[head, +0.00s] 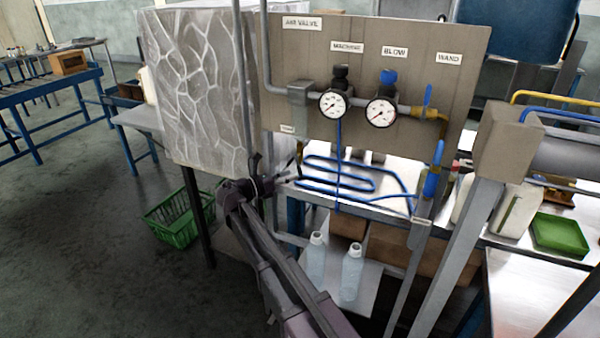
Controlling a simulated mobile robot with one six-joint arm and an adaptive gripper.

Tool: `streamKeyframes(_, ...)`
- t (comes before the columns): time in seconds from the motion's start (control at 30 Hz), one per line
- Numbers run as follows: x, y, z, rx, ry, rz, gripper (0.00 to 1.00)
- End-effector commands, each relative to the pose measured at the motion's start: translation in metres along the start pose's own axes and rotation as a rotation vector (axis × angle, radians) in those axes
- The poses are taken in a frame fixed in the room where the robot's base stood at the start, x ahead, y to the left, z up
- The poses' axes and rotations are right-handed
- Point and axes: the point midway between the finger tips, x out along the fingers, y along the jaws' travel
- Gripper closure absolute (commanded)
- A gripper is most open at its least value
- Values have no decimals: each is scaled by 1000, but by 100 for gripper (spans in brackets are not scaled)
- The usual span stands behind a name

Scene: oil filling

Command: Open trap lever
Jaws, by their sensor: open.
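The grey valve panel (440,75) stands in the middle, with labels for air valve, machine, blow and wand. A small label (287,128), too small to read surely, sits at its lower left edge. I cannot clearly make out the trap lever; thin dark parts below that label overlap my gripper. My gripper (275,172) is open, just below the panel's lower left corner, left of the coiled blue hose (340,186). I see nothing held in it. Whether its fingers touch anything cannot be told.
Two round gauges (333,103) (381,112) and a blue-handled valve (428,98) are on the panel. A marbled grey block (200,90) stands left of my gripper. Two clear bottles (317,258) (352,274) stand below. A green basket (180,215) is lower left; open floor lies beyond.

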Motion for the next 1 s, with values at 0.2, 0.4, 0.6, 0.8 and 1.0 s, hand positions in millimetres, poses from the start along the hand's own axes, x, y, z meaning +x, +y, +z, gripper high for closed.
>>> streamKeyframes(0.2,28,0,0,0,0,-2,46)
streamKeyframes(0.4,40,0,0,0,0,0,46)
streamKeyframes(0.6,42,0,0,0,0,1,46)
streamKeyframes(0.8,42,0,0,0,0,1,58)
streamKeyframes(1.0,42,0,0,0,0,1,100)
